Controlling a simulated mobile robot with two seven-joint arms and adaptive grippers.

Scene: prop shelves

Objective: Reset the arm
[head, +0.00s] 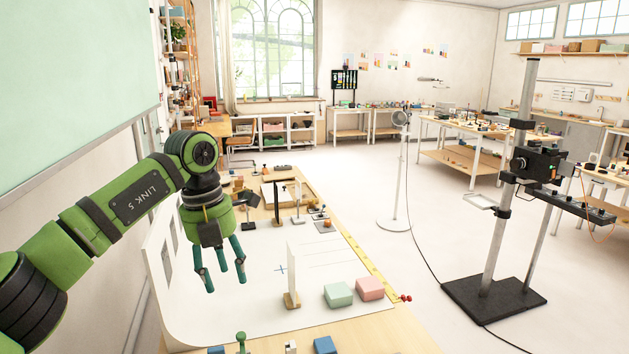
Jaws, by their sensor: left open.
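My left arm, green and black, comes in from the left. Its gripper (220,275) hangs with its fingers pointing down over the white curved backdrop sheet (215,318) on the table. The teal fingers are spread apart with nothing between them. The gripper is left of a small upright white panel (293,270) on a wooden foot. My right gripper does not show.
A green block (338,295) and a pink block (369,288) sit near the table's right edge, by a yellow ruler strip (372,263). Small props stand farther back. A camera stand (495,295) is on the floor at right. Open floor lies between.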

